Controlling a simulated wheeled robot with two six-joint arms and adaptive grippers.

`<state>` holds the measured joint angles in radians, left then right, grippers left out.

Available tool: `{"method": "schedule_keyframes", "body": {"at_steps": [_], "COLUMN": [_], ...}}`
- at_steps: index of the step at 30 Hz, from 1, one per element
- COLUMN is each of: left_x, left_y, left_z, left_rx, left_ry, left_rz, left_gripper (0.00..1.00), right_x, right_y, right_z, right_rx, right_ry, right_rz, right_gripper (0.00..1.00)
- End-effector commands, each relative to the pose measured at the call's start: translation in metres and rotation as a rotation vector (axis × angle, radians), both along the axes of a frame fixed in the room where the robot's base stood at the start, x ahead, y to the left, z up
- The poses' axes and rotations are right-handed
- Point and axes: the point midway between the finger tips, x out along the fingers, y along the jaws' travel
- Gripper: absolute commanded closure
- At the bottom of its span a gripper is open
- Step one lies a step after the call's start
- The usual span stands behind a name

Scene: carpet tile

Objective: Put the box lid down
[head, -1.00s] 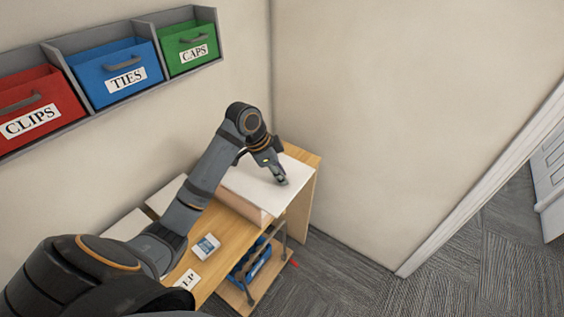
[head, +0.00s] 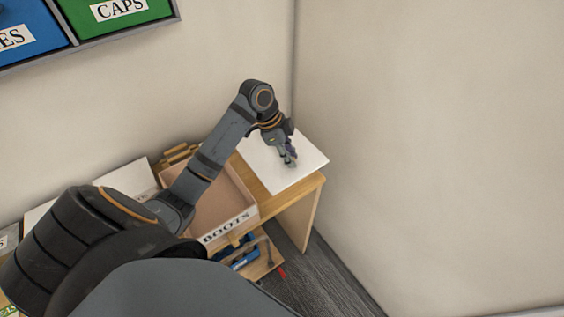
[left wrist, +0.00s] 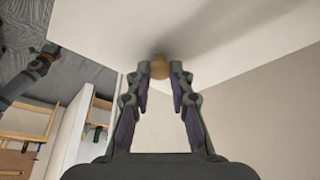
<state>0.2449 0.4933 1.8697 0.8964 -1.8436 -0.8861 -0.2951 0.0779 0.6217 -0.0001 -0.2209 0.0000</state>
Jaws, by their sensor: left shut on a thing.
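The white box lid (head: 307,163) is at the right end of the wooden bench, in the corner of the walls. My left gripper (head: 288,160) is over it, shut on the lid's round wooden knob. In the left wrist view the knob (left wrist: 159,68) sits between the fingertips (left wrist: 160,76), with the white lid (left wrist: 220,30) spread behind it. I cannot tell whether the lid touches the bench or hangs just above it. The open box marked BOOTS (head: 247,212) stands left of the lid, partly hidden by my left arm. My right gripper is out of view.
A bare strip of bench (head: 262,197) shows between box and lid. A blue container (head: 237,251) is on the lower shelf. Another white box top (head: 130,180) lies left of the open box. Green and blue bins (head: 110,25) hang on the wall.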

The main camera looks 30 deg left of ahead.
Motion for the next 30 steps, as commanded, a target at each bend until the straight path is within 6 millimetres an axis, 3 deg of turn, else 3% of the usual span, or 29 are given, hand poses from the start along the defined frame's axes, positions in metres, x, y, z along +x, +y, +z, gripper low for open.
{"method": "schedule_keyframes", "body": {"at_steps": [4,12,17,24,30], "left_x": [-0.001,-0.001,0.0,-0.001,-0.001], "left_y": [0.0,0.0,0.0,0.0,0.0], "left_z": [-0.008,-0.057,-0.064,-0.097,-0.1], "left_rx": [-0.001,-0.001,0.0,0.0,0.001], "left_ry": [0.005,0.002,0.001,0.002,0.0], "left_rz": [0.002,0.001,0.002,0.001,0.0], "left_gripper": [1.0,1.0,1.0,1.0,1.0], "right_x": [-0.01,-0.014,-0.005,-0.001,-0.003], "right_y": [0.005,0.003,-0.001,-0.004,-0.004], "right_z": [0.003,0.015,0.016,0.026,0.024], "right_rx": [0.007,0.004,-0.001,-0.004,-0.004], "right_ry": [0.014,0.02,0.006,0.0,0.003], "right_rz": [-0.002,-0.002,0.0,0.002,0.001], "right_gripper": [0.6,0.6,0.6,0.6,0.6]}}
